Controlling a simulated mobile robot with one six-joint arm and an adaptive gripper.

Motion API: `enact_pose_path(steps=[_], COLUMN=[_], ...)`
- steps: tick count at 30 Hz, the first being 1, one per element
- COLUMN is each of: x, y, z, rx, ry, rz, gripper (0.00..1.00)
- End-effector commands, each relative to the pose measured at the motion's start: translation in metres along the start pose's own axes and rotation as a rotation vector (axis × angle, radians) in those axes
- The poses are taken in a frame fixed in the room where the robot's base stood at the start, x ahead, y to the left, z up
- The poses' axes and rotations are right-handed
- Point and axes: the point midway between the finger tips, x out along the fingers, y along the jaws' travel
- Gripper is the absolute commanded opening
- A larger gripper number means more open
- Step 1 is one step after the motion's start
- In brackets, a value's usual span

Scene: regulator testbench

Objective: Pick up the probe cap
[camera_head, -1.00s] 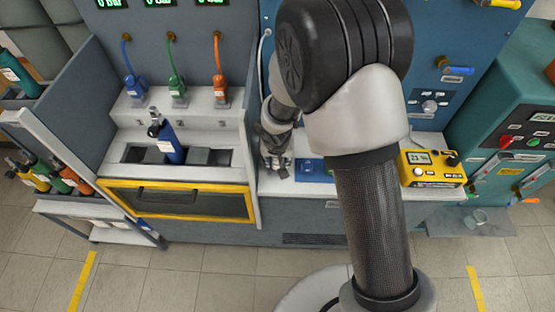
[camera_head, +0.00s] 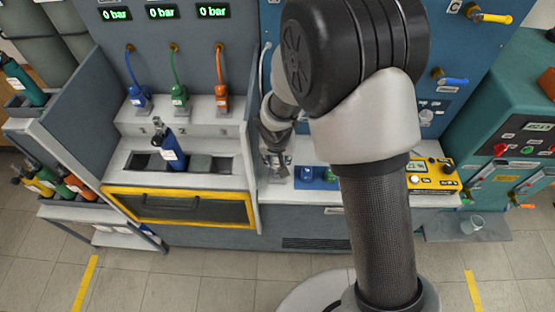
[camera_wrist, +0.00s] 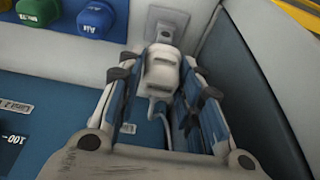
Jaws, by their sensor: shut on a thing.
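In the wrist view, a pale grey blocky piece, apparently the probe cap (camera_wrist: 159,72), sits between the two fingers of my gripper (camera_wrist: 162,88). The fingers have blue pads and close on it from both sides. A thin pale cable-like part hangs just below it. Behind it is a grey square plate (camera_wrist: 166,24) on the pale surface; I cannot tell whether the cap touches it. In the head view my gripper (camera_head: 277,165) is over the pale bench beside the grey divider, and the cap cannot be made out there.
A blue holder (camera_head: 315,178) is right of my gripper, and a yellow meter (camera_head: 433,175) is farther right. On the left a blue bottle (camera_head: 170,150) stands in a slotted rack above a yellow-framed drawer (camera_head: 185,207). In the wrist view a blue wall (camera_wrist: 245,85) is close on the right.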

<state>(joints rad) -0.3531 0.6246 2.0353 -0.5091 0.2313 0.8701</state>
Motion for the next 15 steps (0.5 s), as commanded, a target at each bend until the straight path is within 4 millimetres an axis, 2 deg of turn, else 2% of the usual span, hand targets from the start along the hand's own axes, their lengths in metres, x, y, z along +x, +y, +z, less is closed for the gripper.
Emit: enact_pose_path(steps=[1, 6, 12, 15], x=[-0.021, -0.07, -0.115, -0.13], y=[-0.001, -0.001, -0.001, 0.0], z=[-0.007, -0.023, -0.036, -0.041], rx=[0.002, 0.001, 0.0, 0.0], ry=[0.004, 0.006, 0.004, 0.003], rz=[-0.002, -0.003, -0.002, -0.001], gripper=[0.08, 0.08, 0.08, 0.08])
